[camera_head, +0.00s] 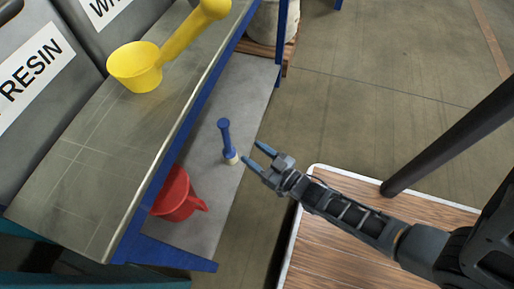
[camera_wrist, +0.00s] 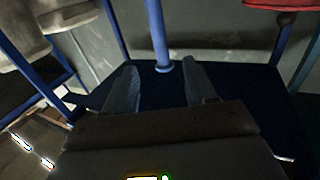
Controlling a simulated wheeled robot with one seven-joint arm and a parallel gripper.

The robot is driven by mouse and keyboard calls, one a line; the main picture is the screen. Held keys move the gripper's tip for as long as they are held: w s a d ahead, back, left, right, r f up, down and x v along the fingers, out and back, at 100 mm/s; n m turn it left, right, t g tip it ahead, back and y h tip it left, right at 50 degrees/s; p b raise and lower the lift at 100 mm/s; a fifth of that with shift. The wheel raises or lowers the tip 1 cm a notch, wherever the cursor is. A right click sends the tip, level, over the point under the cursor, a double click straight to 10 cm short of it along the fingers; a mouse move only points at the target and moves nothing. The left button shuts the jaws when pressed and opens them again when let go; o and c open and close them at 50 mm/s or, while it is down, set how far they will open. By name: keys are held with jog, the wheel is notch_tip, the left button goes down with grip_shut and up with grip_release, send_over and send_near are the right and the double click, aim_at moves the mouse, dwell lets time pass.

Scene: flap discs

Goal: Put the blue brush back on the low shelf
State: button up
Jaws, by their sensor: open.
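The blue brush (camera_head: 225,137) stands upright on the grey low shelf (camera_head: 205,222), with its pale end down and its blue handle up. My gripper (camera_head: 258,156) is open and empty, just right of the brush in the head view, with its fingers pointing toward it. A small gap shows between the fingertips and the brush. In the wrist view, an upright blue handle that looks like the brush (camera_wrist: 159,35) is beyond and between the two open fingers (camera_wrist: 160,82). Its lower end flares out; the fingers do not appear to touch it.
A red jug (camera_head: 176,195) stands on the low shelf nearer the front. A yellow scoop (camera_head: 136,66) lies on the upper shelf (camera_head: 85,165), whose blue-edged frame overhangs the low shelf's left side. A wood-topped platform (camera_head: 335,250) lies under my arm. Open floor (camera_head: 390,80) is at upper right.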

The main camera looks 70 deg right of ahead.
jog(key=s+a+r+n+y, duration=0.1)
jog(key=s+a+r, duration=0.3)
jog(key=r, duration=0.5)
jog(key=s+a+r+n+g+y, duration=0.1)
jog(key=s+a+r+y, duration=0.2)
jog(key=r, duration=0.6)
jog(key=s+a+r+n+g+y, duration=0.1)
jog(key=s+a+r+n+y, duration=0.1)
jog(key=s+a+r, duration=0.3)
notch_tip(320, 180, up, 5)
jog(key=a, duration=0.2)
jog(key=shift+s+a+f, duration=0.15)
jog(key=shift+s+a, duration=0.05)
jog(key=shift+a, duration=0.1)
jog(key=shift+o, duration=0.2)
